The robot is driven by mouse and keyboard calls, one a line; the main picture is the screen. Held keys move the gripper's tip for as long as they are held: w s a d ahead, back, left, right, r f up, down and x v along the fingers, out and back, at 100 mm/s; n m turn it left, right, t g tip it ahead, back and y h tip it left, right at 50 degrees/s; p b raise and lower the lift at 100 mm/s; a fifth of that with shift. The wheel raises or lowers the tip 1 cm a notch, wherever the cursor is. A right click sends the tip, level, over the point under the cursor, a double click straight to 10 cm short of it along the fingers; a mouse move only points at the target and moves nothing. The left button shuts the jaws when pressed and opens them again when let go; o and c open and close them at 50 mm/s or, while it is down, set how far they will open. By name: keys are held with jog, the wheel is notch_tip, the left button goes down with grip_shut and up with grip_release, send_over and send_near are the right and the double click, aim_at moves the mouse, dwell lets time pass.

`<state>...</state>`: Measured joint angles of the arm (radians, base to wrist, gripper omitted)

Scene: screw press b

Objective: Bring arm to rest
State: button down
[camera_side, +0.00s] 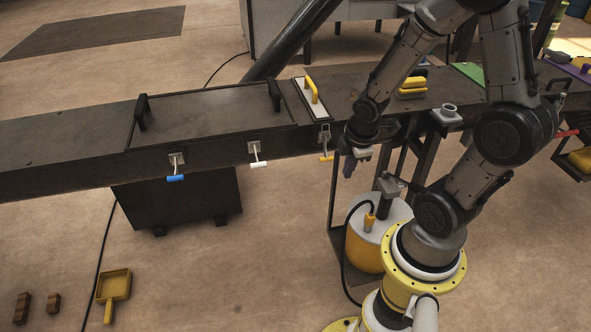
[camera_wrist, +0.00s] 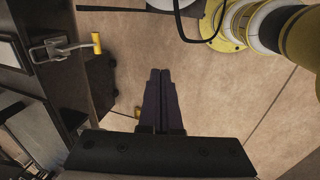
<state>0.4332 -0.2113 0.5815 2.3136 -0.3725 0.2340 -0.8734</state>
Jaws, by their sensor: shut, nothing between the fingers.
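My gripper (camera_side: 348,168) hangs beside the front edge of the dark workbench (camera_side: 60,130) in the side view, pointing down with nothing held. In the wrist view its two dark fingers (camera_wrist: 160,78) lie together, shut, above the tan floor. My arm is bent, with the forearm reaching down to the bench edge. A lever with a yellow handle (camera_side: 326,158) is on the bench front just left of my gripper. It also shows in the wrist view at upper left (camera_wrist: 96,44), apart from the fingers.
Levers with a blue handle (camera_side: 175,177) and a white handle (camera_side: 258,164) are further left. A white plate with a yellow handle (camera_side: 311,91) lies on the bench. A yellow-and-grey canister (camera_side: 366,240) stands below my arm. Open floor (camera_side: 240,260) lies at front left.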

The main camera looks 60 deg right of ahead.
jog(key=w+a+r+t, duration=0.2)
jog(key=a+r, duration=0.1)
jog(key=r, duration=0.5)
jog(key=w+a+r+t, duration=0.2)
jog(key=a+r, duration=0.2)
jog(key=r, duration=0.3)
jog(key=s+a+r+m+y, duration=0.1)
jog(key=s+a+r+m, duration=0.1)
jog(key=s+m, duration=0.2)
jog(key=s+a+r+m+y, duration=0.1)
jog(key=s+a+r+m, duration=0.1)
jog(key=s+m, duration=0.3)
jog(key=shift+s+a, duration=0.75)
jog(key=shift+a, duration=0.1)
